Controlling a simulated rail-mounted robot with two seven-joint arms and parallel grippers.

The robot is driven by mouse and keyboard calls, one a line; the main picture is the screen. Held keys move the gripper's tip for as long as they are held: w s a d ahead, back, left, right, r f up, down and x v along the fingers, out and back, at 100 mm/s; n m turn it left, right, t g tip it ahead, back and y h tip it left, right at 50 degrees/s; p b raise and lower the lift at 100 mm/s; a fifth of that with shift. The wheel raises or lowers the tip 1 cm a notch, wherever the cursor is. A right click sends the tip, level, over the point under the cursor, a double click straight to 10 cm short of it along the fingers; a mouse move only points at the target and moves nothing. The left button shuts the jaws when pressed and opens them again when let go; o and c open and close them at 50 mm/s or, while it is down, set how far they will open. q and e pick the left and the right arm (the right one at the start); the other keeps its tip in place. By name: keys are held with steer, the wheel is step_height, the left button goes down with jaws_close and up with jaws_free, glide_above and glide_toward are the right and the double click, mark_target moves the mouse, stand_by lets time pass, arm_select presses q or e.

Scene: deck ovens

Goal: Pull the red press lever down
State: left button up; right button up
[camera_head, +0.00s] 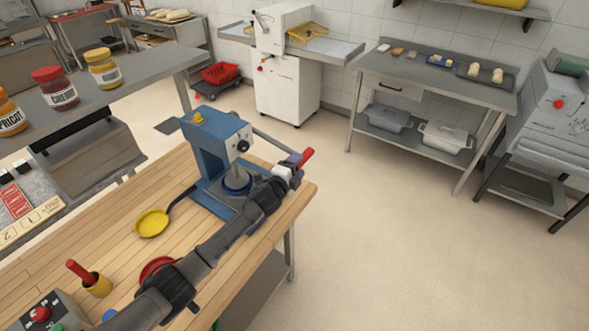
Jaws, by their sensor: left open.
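A blue press (205,133) stands on the wooden workbench. Its grey lever rod runs from the press head to the right and ends in a red lever grip (306,157), near the bench's right corner. My left arm reaches across the bench from the bottom, in front of the press base. My left gripper (296,164) is open, right at the lever's end, just left of and below the red grip. Part of the grip is hidden behind the fingers, and I cannot tell whether they touch it. My right gripper is not in view.
The wooden bench (110,240) holds a yellow round scoop (152,223), a yellow cup (97,285) with a red handle, and a control box (45,313). Labelled jars (104,68) stand on a counter at left. The floor (400,240) to the right is clear.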

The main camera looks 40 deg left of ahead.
arm_select(q)
steer(key=shift+s+r+p, duration=0.1)
steer(key=shift+s+p, duration=0.35)
steer(key=s+p, duration=0.6)
steer(key=s, duration=0.7)
steer(key=shift+d, duration=0.2)
